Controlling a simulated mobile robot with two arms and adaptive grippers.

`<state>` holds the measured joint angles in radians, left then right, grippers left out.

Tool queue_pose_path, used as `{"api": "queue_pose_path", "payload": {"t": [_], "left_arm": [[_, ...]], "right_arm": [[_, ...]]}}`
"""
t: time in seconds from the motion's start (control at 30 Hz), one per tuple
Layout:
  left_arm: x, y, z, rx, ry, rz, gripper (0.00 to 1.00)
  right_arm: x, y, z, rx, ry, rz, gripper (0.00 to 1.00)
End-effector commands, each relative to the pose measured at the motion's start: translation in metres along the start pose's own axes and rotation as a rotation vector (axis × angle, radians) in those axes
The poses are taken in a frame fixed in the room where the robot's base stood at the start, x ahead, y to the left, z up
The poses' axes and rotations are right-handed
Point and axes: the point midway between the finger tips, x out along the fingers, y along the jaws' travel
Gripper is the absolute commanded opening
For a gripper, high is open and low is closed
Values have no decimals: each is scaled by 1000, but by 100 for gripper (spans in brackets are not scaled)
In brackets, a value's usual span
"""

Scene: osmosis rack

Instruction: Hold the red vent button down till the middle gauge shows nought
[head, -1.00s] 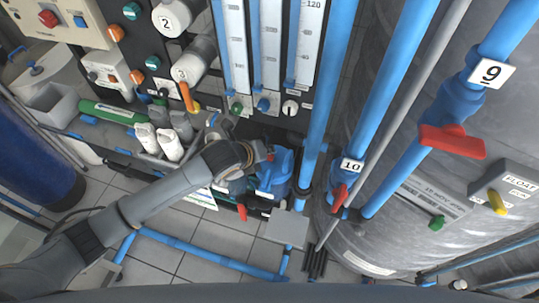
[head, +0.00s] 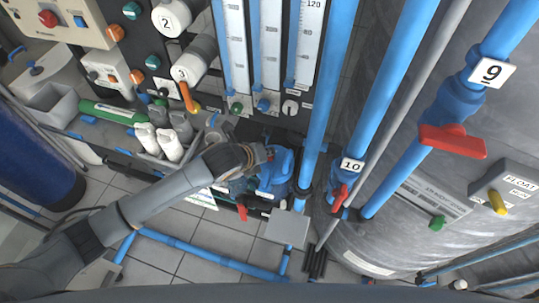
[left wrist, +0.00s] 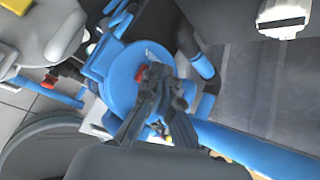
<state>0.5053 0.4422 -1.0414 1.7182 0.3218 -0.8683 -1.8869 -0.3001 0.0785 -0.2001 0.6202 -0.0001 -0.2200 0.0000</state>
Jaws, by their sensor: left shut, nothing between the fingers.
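My left gripper (head: 264,153) is shut and empty, with its tips at the top of a blue filter housing (head: 277,175). In the left wrist view my left gripper (left wrist: 158,76) lies over the housing's round blue cap (left wrist: 122,78). A small red spot (head: 271,156) beside the fingertips may be the red vent button; the fingers hide most of it, and I cannot tell whether it is pressed. Three upright scaled tubes stand behind; the middle one (head: 269,40) may be the middle gauge, and its reading is not legible. My right gripper is out of view.
Blue pipes with the number 10 tag (head: 352,165) and a red lever (head: 341,195) stand right of the gripper. White-capped bottles (head: 170,148) stand to its left. A large grey tank (head: 390,235) fills the right. The tiled floor (head: 190,262) in front shows some free room.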

Motion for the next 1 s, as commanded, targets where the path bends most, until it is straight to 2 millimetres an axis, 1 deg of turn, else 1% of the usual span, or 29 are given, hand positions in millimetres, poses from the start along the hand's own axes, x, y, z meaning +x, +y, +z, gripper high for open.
{"api": "queue_pose_path", "payload": {"t": [0.67,1.0], "left_arm": [[6,5,-5,0,1,2,0],[6,5,-5,0,1,2,0]], "right_arm": [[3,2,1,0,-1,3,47],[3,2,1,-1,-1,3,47]]}}
